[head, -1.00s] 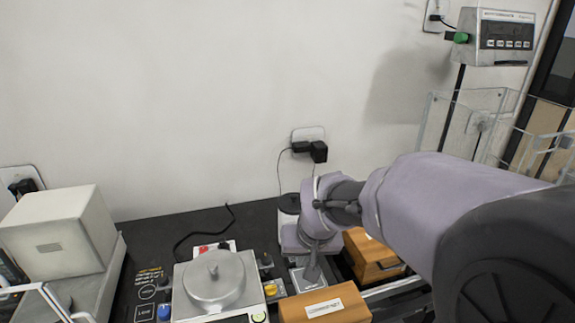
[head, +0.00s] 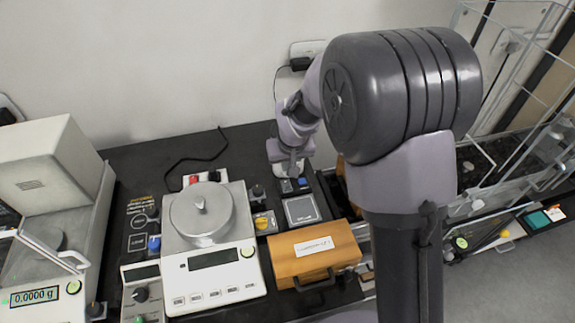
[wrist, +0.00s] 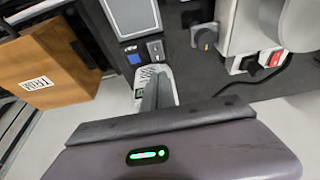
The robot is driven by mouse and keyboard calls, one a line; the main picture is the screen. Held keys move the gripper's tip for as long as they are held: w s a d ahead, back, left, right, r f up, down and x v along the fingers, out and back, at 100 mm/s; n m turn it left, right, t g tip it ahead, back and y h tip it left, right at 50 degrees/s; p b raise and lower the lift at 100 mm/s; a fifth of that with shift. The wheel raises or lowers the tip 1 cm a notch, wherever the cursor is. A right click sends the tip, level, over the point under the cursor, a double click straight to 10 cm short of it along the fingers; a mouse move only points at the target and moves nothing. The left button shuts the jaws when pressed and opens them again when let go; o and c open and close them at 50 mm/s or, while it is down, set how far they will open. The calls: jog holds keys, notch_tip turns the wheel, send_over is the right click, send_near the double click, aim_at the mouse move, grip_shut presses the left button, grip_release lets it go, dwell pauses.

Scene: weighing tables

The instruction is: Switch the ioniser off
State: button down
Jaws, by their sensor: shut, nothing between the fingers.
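My gripper (head: 292,165) is shut and empty, pointing down near the wall, behind a grey square plate (head: 302,210). In the wrist view its closed fingers (wrist: 157,92) overlap a small white unit with a slotted grille (wrist: 149,72), perhaps the ioniser; the fingers hide much of it, and I cannot tell if they touch it. The blue button shows in the head view (head: 302,182), just right of and below the fingertips. No on or off state is legible.
A wooden box (head: 313,252) with a label stands in front of the plate. Black cable lies on the dark bench. Glass-walled equipment is at right.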

aim_at(285, 181)
jog(key=b+x, duration=0.1)
jog(key=x, duration=0.2)
jog(key=b+x, duration=0.1)
jog(key=x, duration=0.2)
jog(key=b+x, duration=0.1)
jog(key=x, duration=0.2)
jog(key=shift+s+d+f, duration=0.1)
jog(key=shift+s, duration=0.2)
